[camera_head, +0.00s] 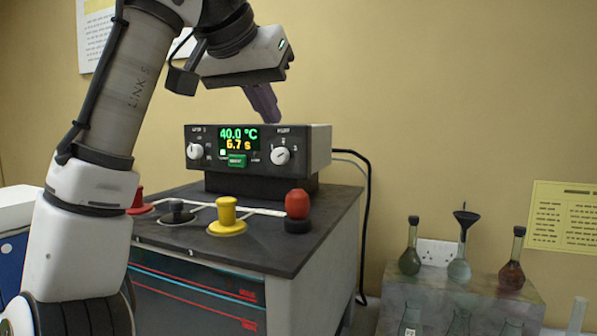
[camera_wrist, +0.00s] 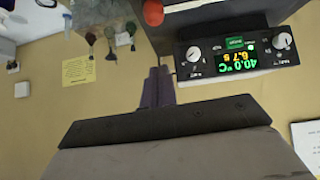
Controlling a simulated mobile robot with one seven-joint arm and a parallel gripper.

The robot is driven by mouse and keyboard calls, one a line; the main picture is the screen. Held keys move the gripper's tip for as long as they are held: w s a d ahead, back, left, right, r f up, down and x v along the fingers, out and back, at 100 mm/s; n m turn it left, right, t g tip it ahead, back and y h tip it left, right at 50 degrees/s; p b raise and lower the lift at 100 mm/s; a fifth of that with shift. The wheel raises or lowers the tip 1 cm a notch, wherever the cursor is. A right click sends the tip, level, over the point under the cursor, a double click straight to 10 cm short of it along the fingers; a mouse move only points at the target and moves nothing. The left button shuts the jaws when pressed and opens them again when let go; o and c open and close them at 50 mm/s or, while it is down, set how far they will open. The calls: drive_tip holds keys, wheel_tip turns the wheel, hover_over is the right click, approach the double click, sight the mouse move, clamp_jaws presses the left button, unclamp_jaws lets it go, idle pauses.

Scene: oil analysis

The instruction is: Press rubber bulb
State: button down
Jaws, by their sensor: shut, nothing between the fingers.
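The rubber bulb (camera_head: 297,205) is orange-red and stands upright in a dark base on the right front of the black bench top. In the wrist view, the bulb (camera_wrist: 153,12) shows at the top edge, partly cut off. My gripper (camera_head: 271,117) is above the right part of the control box, its purple fingers pointing down. In the wrist view, my gripper (camera_wrist: 158,72) has its fingers together with nothing between them. It is apart from the bulb, higher and farther back.
The control box (camera_head: 321,150) reads 40.0 °C and 6.7 s and stands behind the bulb. A yellow knob (camera_head: 227,214), a dark grey knob (camera_head: 178,212) and a red knob (camera_head: 138,203) are to the bulb's left. Flasks (camera_head: 459,258) stand on a block at right.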

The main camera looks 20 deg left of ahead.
drive_tip(key=shift+w, duration=0.1)
drive_tip(key=p, duration=0.2)
hover_over(294, 192)
drive_tip(key=f, duration=0.7)
drive_tip(key=shift+s+a, duration=0.25)
drive_tip(key=shift+s, duration=0.15)
wheel_tip(294, 192, down, 2)
drive_tip(key=shift+f+p, duration=0.15)
drive_tip(key=shift+p, duration=0.25)
drive_tip(key=shift+d+f, duration=0.15)
drive_tip(key=shift+f, duration=0.7)
wheel_tip(294, 192, down, 2)
drive_tip(key=shift+f+b, duration=0.1)
drive_tip(key=shift+b, duration=0.6)
drive_tip(key=shift+s, duration=0.1)
